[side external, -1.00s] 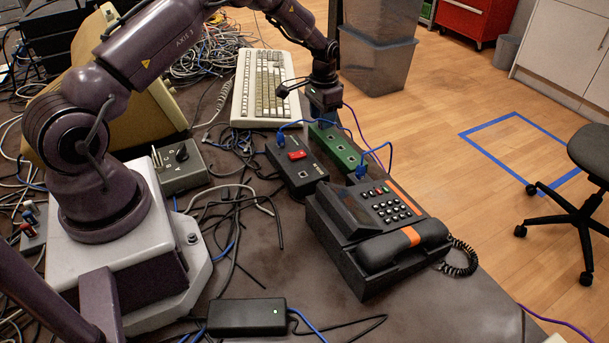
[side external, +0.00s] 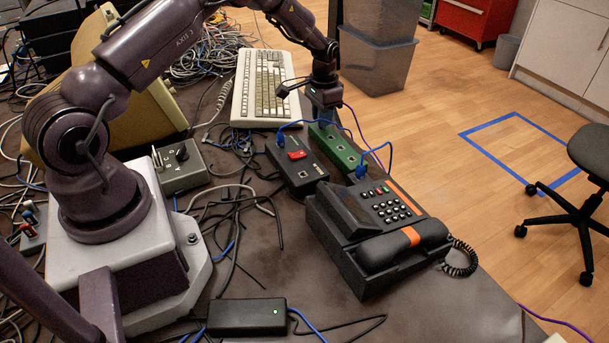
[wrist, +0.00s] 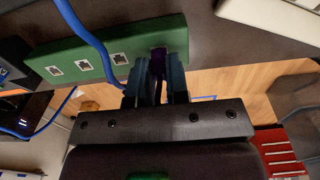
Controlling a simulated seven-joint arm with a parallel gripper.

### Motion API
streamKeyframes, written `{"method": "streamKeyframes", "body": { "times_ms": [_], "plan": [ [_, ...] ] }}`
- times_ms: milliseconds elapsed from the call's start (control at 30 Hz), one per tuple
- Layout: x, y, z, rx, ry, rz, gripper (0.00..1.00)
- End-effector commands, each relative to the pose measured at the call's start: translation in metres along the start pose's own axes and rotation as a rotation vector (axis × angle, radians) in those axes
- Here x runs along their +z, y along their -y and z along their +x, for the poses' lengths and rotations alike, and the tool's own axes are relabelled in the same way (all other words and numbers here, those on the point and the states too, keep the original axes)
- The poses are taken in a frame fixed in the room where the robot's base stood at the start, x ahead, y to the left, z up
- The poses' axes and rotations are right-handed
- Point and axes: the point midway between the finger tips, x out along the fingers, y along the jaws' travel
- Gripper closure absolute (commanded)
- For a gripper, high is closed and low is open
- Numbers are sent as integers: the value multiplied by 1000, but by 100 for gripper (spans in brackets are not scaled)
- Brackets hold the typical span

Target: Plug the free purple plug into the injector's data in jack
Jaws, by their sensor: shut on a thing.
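My gripper (side external: 325,112) is down at the far end of the green jack strip (side external: 345,152). In the wrist view its fingers (wrist: 157,88) are shut on the purple plug (wrist: 158,62), which is at the end jack of the green strip (wrist: 60,52). The fingers hide how deep the plug sits. A purple cable (side external: 366,140) trails from the gripper. The black box with a red switch (side external: 297,165), which looks like the injector, stands left of the strip. A jack shows on its top, and a blue cable runs at its far end.
A blue plug (side external: 362,170) is in the strip's near end, and its cable arches above. The desk phone (side external: 380,235) stands in front. The keyboard (side external: 262,85) lies behind left. Loose cables cover the table left of the black box.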

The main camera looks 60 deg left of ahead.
Motion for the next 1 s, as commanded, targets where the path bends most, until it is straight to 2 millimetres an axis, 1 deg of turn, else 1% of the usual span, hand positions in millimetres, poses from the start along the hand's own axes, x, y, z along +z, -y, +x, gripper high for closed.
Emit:
{"method": "streamKeyframes", "body": {
  "times_ms": [367,1000],
  "plan": [
    [0,0,-2,0,0,0,100],
    [0,0,-27,0,-1,0,100]
  ]
}}
